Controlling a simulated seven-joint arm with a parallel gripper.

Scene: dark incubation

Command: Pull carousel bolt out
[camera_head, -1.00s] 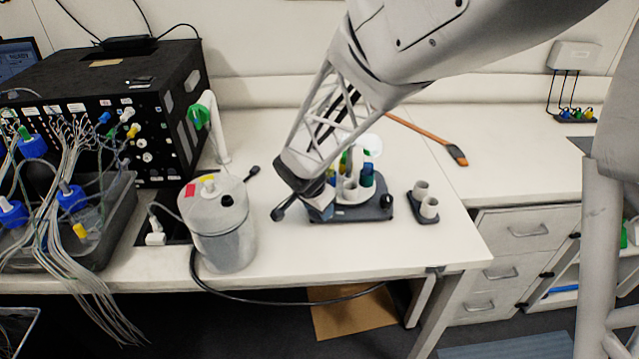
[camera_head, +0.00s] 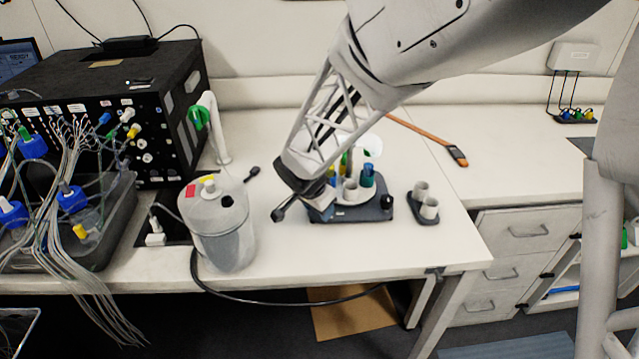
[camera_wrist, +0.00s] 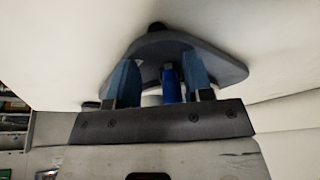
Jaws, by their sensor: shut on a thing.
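The carousel (camera_head: 350,191) is a small white turntable with several coloured tubes on a dark grey base (camera_head: 350,214), on the white bench. The base also shows in the wrist view (camera_wrist: 222,66), with a black knob at its far end. My gripper (camera_head: 324,213) is at the base's front left. In the wrist view, its two blue fingers (camera_wrist: 160,82) are spaced apart, shut on a small part that I take as the carousel bolt; it is largely hidden. A blue cylinder (camera_wrist: 172,86) shows between the fingers; I cannot tell if they touch it.
A grey canister (camera_head: 222,232) stands to the left with a cable near it. A small holder with two white cups (camera_head: 424,204) stands close right of the base. An orange-handled tool (camera_head: 425,135) lies behind. The bench's front edge is near.

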